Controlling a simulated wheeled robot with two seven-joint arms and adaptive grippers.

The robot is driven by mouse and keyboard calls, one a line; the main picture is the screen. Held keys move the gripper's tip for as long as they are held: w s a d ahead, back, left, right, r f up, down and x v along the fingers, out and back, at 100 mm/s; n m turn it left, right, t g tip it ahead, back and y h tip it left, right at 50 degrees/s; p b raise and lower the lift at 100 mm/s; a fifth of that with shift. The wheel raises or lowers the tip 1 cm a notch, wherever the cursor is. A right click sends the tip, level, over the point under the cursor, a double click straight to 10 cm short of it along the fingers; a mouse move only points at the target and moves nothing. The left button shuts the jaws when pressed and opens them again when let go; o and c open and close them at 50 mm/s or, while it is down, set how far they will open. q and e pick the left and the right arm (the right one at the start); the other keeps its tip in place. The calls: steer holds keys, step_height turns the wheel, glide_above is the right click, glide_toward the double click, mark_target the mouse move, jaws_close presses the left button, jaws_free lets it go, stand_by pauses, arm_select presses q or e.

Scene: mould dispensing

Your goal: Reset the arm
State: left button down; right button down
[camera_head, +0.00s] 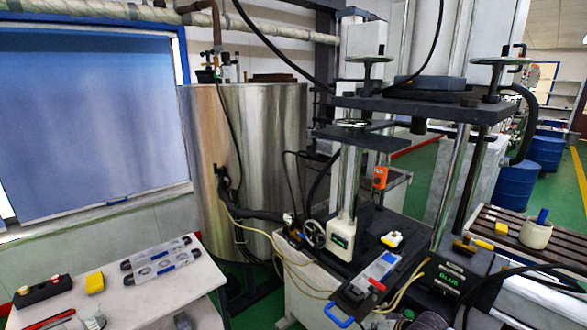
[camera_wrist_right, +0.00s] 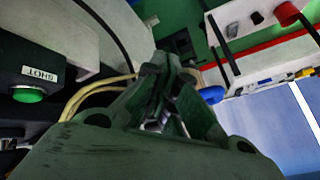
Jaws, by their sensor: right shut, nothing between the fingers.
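My right gripper (camera_wrist_right: 172,72) fills the lower middle of the right wrist view. Its dark green fingers are together, with nothing seen between them. A box with a "SHOT" label and a lit green button (camera_wrist_right: 28,94) is left of it, and pale yellow cables (camera_wrist_right: 92,92) run beside its left finger. I cannot clearly make out the right gripper in the head view. My left gripper is not in view.
The press machine (camera_head: 345,190) and a steel tank (camera_head: 255,170) stand ahead. A white table (camera_head: 150,300) at left carries a two-part mould (camera_head: 160,262), a yellow block (camera_head: 95,282) and a black button box (camera_head: 42,290). A white cup (camera_head: 536,234) stands on the slatted bench at right.

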steer(key=s+a+n+g, duration=0.1)
steer(key=s+a+n, duration=0.2)
steer(key=s+a, duration=0.7)
steer(key=s+d+r+g+h, duration=0.1)
steer(key=s+d+r+h, duration=0.1)
steer(key=s+d, duration=0.35)
steer(key=s+d+r+g+h, duration=0.1)
steer(key=s+d+h, duration=0.15)
steer(key=s, duration=0.65)
step_height(320, 180, down, 35)
steer(key=s+g+b, duration=0.1)
steer(key=s+b, duration=0.1)
steer(key=s, duration=0.1)
steer(key=s+d+f+b, duration=0.1)
steer(key=s+d+f, duration=0.1)
steer(key=s+f, duration=0.8)
steer(key=s+d+f+g+b, duration=0.1)
steer(key=s+d+f, duration=0.1)
steer(key=s+f, duration=0.9)
steer(key=shift+s+f+g, duration=0.2)
steer(key=shift+s+g, duration=0.1)
steer(key=shift+s, duration=0.1)
